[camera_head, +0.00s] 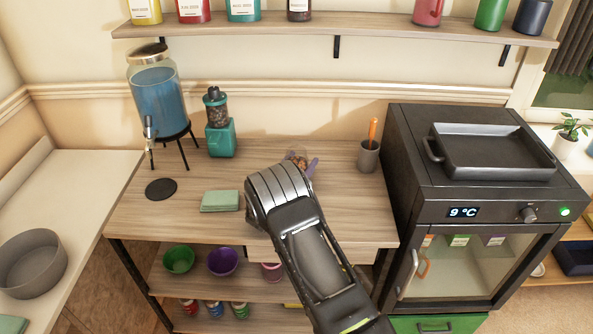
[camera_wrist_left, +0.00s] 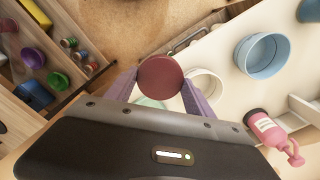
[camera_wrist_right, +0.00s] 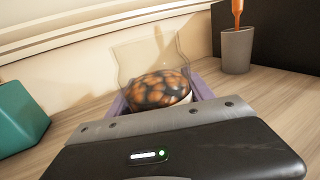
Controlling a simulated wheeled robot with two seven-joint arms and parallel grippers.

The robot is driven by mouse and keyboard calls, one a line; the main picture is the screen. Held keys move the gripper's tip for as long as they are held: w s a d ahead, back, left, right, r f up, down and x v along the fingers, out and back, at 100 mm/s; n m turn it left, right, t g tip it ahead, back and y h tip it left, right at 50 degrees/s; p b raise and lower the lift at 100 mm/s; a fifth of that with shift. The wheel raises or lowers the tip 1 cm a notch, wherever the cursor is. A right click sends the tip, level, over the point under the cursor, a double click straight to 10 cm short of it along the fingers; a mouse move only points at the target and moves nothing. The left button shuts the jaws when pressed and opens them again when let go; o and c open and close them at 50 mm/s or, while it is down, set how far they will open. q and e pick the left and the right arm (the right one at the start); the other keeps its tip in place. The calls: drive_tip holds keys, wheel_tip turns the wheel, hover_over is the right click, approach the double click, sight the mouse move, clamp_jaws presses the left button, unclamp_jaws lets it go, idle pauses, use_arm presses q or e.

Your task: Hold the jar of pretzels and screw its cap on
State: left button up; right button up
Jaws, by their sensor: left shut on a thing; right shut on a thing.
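The jar of pretzels (camera_wrist_right: 158,88) is clear with brown pretzels inside, and its top looks uncapped in the right wrist view. My right gripper (camera_wrist_right: 162,98) is shut on it, with purple fingers on both sides. In the head view, the jar (camera_head: 297,158) shows just past my right gripper (camera_head: 300,168), over the back of the wooden table; the wrist hides its lower part. A round dark red cap (camera_wrist_left: 160,77) is held between the fingertips of my left gripper (camera_wrist_left: 160,90) in the left wrist view. The left gripper is outside the head view, apart from the jar.
On the table stand a drink dispenser (camera_head: 160,95), a teal grinder (camera_head: 220,138), a green cloth (camera_head: 220,201), a black coaster (camera_head: 160,188) and a grey cup (camera_head: 368,157). A black oven (camera_head: 470,210) is at right. A pink bottle (camera_wrist_left: 268,130) shows in the left wrist view.

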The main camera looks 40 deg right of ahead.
drive_tip(key=shift+r, duration=0.2)
drive_tip(key=shift+c, duration=0.3)
use_arm(q)
drive_tip(key=shift+f+b, duration=0.55)
use_arm(e)
wheel_tip(320, 180, up, 10)
drive_tip(key=shift+f, duration=0.15)
drive_tip(key=o, duration=1.1)
clamp_jaws()
